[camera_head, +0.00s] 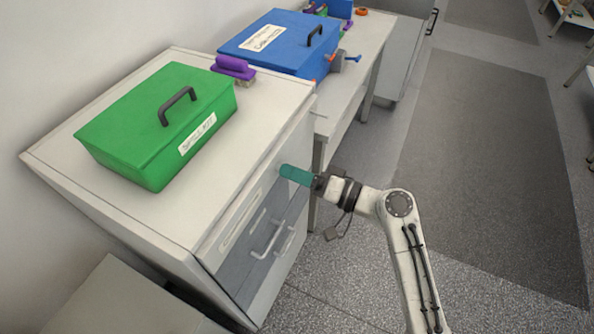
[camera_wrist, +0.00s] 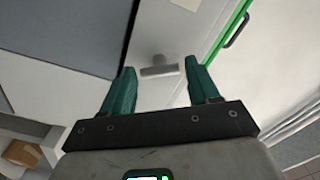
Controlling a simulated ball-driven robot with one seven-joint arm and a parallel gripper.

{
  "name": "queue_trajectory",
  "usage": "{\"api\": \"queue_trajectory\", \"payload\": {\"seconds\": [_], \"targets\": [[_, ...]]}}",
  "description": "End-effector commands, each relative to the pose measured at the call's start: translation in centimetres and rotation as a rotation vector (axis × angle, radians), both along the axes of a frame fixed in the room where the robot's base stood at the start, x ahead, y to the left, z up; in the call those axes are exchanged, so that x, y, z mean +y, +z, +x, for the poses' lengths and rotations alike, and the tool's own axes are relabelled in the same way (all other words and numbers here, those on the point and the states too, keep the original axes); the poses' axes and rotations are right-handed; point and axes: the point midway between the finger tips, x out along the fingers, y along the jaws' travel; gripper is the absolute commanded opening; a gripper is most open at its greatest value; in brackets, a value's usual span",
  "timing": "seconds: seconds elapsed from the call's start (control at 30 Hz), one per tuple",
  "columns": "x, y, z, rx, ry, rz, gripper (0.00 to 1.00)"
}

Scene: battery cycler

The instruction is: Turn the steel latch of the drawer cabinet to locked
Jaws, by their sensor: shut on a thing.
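The drawer cabinet (camera_head: 262,135) is pale, with a grey drawer front and light bar handles, and stands left of my arm. My gripper (camera_head: 285,171) has teal fingers and reaches the upper right part of the cabinet's front. In the wrist view, the steel latch (camera_wrist: 159,70) shows as a small grey bar with a round base, lying roughly level in that picture. In the head view the latch is hidden by the fingers.
A green box (camera_head: 150,140) with a dark handle and a purple-handled brush (camera_head: 233,68) sit on the cabinet top. A blue box (camera_head: 275,40) stands on the bench behind. The floor (camera_head: 480,150) right of the cabinet is clear.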

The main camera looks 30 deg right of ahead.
Motion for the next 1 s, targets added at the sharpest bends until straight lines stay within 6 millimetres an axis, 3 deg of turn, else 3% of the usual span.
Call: {"api": "queue_trajectory", "payload": {"seconds": [0.5,1.0], "targets": [[-0.1,0.17,0.0,0.249,-0.003,0.342,0.3],[-0.13,-0.05,0.01,0.334,-0.004,0.458,0.3]]}}
